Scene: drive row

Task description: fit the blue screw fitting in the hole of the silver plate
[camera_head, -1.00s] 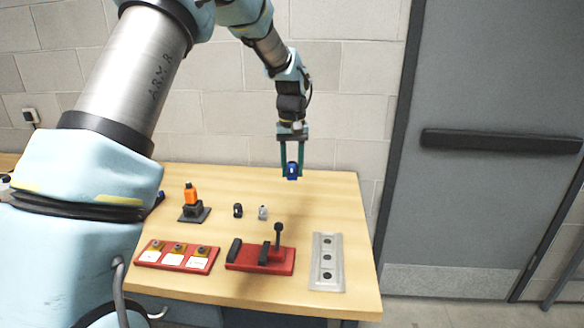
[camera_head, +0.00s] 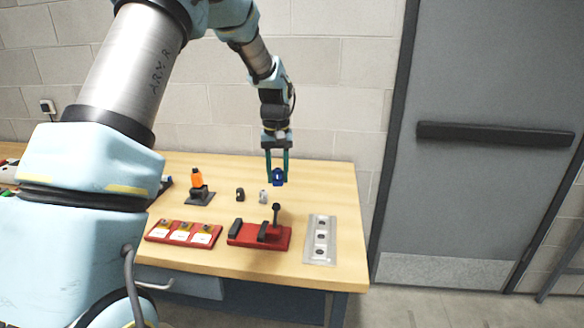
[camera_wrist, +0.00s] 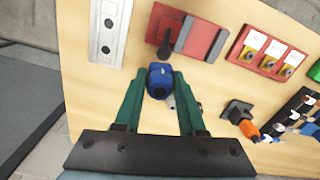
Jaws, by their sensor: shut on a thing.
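My gripper (camera_head: 277,180) is shut on the blue screw fitting (camera_head: 278,177) and holds it above the table top, behind the red block with the black lever. In the wrist view the blue fitting (camera_wrist: 160,78) sits between the tips of my green fingers (camera_wrist: 160,85). The plate also shows at the upper left of the wrist view (camera_wrist: 94,32). The fitting is apart from the plate.
A red base with a black lever (camera_head: 281,242) stands left of the plate. A red tray with labelled pockets (camera_head: 184,234), an orange-topped stand (camera_head: 197,180) and two small fittings, black (camera_head: 240,195) and grey (camera_head: 263,196), are farther left. Bare wood (camera_head: 340,185) lies behind the plate.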

